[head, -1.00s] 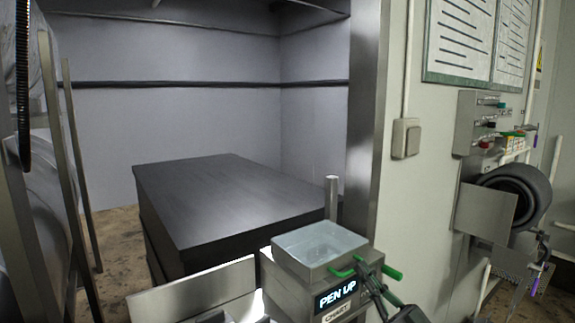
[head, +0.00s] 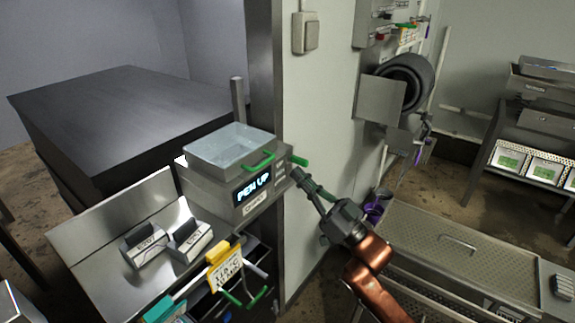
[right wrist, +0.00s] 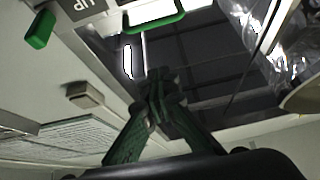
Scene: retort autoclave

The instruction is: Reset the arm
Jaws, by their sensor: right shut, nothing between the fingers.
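My right arm (head: 366,262) is copper-coloured and comes in from the lower right in the head view. Its gripper (head: 301,176) has dark green fingers, closed together and empty. The fingertips are close to the right side of a grey chart recorder (head: 232,205) with a lit "PEN UP" display; I cannot tell if they touch it. In the right wrist view the shut fingertips (right wrist: 157,82) meet in the middle, below a green handle (right wrist: 152,14). The recorder has a clear lid (head: 229,147) with a green handle (head: 258,163). My left gripper is out of view.
A sloped metal desk (head: 95,255) carries two small labelled blocks (head: 190,240). A yellow-topped card (head: 226,268) hangs below. A perforated metal cart (head: 420,245) stands to the right. A dark table (head: 100,105) fills the back left. Bare floor shows at right.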

